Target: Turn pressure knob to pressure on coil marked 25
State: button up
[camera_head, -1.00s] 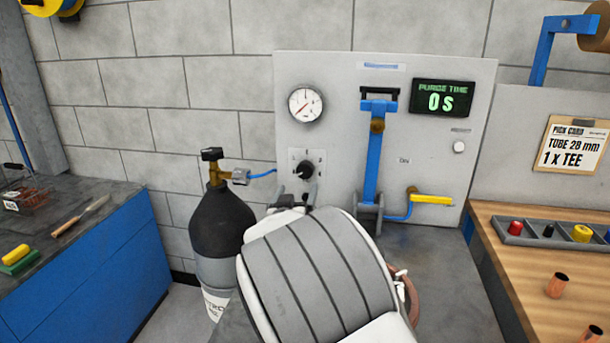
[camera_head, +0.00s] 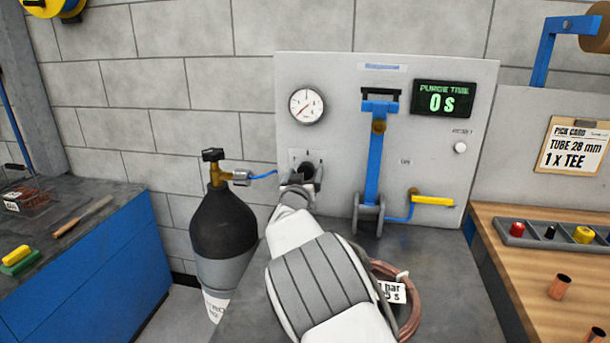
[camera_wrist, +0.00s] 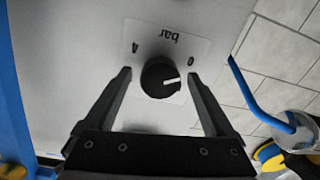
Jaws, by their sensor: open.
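The pressure knob (camera_wrist: 158,78) is round and black on a white plate marked "bar", with 0 and 4 visible, upside down in the wrist view. Its white pointer aims roughly toward the 0 side. The knob also shows in the head view (camera_head: 307,168), partly hidden by my gripper. My gripper (camera_wrist: 160,74) is open, with one finger on each side of the knob and gaps visible; contact is not seen. The pressure gauge (camera_head: 307,106) has a red needle pointing lower left. A copper coil (camera_head: 412,318) lies on the bench with a tag (camera_head: 391,291), partly hidden; "bar" shows.
A blue lever clamp (camera_head: 373,150), a yellow-handled valve (camera_head: 432,201) and a display reading 0 s (camera_head: 443,98) are on the panel right of the knob. A dark gas cylinder (camera_head: 223,225) stands left, its blue hose running to the panel.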

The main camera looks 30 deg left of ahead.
jog(key=c, duration=1.4)
jog(key=shift+o, duration=0.2)
jog(key=shift+f, duration=0.1)
jog(key=m+b, duration=0.2)
jog(key=m, duration=0.1)
jog(key=shift+f, duration=0.15)
jog(key=m+b, duration=0.2)
jog(key=m, duration=0.1)
jog(key=m+b, duration=0.3)
jog(key=m, duration=0.2)
jog(key=shift+m, duration=0.4)
jog(key=shift+a, duration=0.1)
